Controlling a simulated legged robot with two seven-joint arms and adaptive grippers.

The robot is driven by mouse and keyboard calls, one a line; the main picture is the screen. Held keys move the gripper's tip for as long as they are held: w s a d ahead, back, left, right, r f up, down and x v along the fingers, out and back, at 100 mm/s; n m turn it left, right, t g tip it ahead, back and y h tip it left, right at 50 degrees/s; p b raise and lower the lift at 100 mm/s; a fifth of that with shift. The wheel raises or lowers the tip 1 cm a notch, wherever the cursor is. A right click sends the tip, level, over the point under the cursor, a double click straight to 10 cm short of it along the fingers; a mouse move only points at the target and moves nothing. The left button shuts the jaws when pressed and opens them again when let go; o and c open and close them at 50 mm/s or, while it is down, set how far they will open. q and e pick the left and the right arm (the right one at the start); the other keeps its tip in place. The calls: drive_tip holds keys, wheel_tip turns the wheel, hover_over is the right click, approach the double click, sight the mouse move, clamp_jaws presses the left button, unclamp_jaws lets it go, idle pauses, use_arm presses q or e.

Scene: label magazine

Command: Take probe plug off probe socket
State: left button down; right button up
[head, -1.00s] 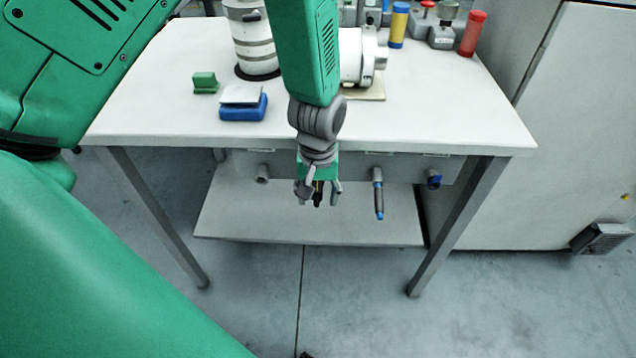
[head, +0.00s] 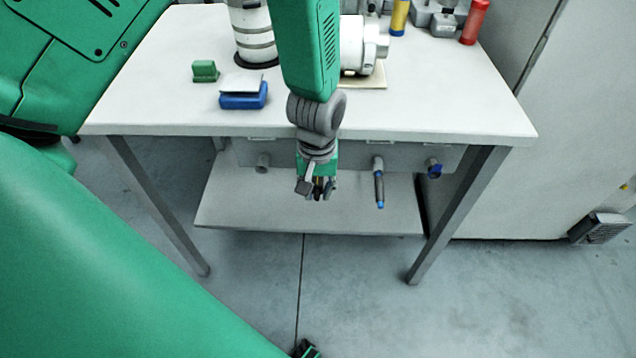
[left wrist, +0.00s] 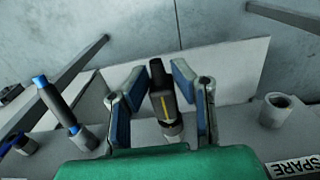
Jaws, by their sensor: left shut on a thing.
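The probe plug (left wrist: 161,92), black with a yellow stripe, stands between the blue-padded fingers of my left gripper (left wrist: 155,92) in the left wrist view. My left gripper also shows in the head view (head: 317,188), below the table's front edge. It is shut on the plug. A grey metal collar, likely the probe socket (left wrist: 173,129), shows at the plug's base. The plug looks in line with it and seated, though the gripper body hides part of the joint. In the head view the plug is mostly hidden by the fingers.
A grey plug with a blue tip (head: 379,187) hangs to the right, with a blue-ringed socket (head: 434,169) beyond it. An empty socket (left wrist: 275,109) stands near a SPARE label (left wrist: 292,166). A low shelf (head: 250,214) lies below. A blue block (head: 243,97) rests on the table.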

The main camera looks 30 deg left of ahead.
use_arm(q)
drive_tip(key=shift+s+d+p, duration=0.35)
drive_tip(key=shift+s+d, duration=0.15)
drive_tip(key=shift+s, duration=0.3)
drive_tip(key=shift+s+d+p, duration=0.3)
drive_tip(key=shift+s+d, duration=0.2)
drive_tip(key=shift+s, duration=0.25)
